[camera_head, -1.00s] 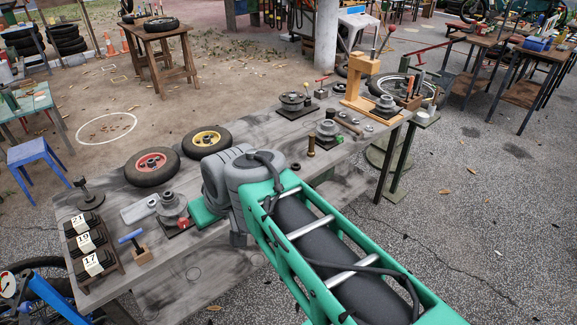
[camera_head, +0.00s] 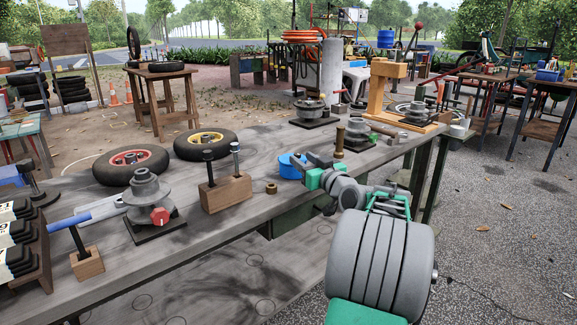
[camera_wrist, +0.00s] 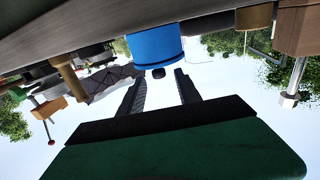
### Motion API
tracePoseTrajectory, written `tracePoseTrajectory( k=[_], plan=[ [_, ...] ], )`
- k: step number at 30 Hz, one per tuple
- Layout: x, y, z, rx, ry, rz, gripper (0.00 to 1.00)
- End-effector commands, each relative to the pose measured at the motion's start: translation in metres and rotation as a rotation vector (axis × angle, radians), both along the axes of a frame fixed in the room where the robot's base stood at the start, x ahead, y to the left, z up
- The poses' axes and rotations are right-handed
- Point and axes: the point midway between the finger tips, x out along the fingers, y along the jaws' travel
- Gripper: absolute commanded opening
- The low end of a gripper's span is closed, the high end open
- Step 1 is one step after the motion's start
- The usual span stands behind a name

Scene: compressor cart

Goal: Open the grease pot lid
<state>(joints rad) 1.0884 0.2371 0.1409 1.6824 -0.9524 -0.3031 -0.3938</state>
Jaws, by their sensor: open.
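A blue pot (camera_head: 290,166), which I take to be the grease pot, stands near the front edge of the workbench, partly hidden behind my gripper. In the upside-down wrist view the blue pot (camera_wrist: 155,44) appears upright on the bench, its lid shut, with a small dark knob (camera_wrist: 158,73) on top. My gripper (camera_wrist: 161,78) is open and empty. Its two dark fingers point toward the pot, and the knob shows between their tips. I cannot tell whether the tips reach around the knob or stop short. In the head view the fingertips are hard to make out.
On the workbench (camera_head: 245,220), a wooden block (camera_head: 226,193) with two bolts and a brass nut (camera_head: 271,187) are left of the pot. A brass post (camera_head: 339,143) and a grey pulley part (camera_head: 357,130) stand behind it. Two wheels (camera_head: 205,145) lie farther left.

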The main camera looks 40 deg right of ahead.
Motion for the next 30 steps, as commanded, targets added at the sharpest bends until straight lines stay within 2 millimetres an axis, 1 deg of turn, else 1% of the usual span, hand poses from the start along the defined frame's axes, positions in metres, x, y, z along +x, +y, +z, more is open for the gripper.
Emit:
tracePoseTrajectory(
  k=[9,12,15,20,23,30],
  plan=[
    [0.056,-0.012,0.000,0.000,0.001,-0.001,0.40],
    [0.066,-0.014,0.001,0.000,0.002,-0.001,0.40],
    [0.070,-0.014,0.001,0.001,0.002,-0.002,0.40],
    [0.070,-0.013,0.001,0.002,0.003,0.000,0.40],
    [0.070,-0.012,0.001,0.002,0.003,0.000,0.34],
    [0.070,-0.012,0.001,0.002,0.003,0.001,0.14]
  ],
)
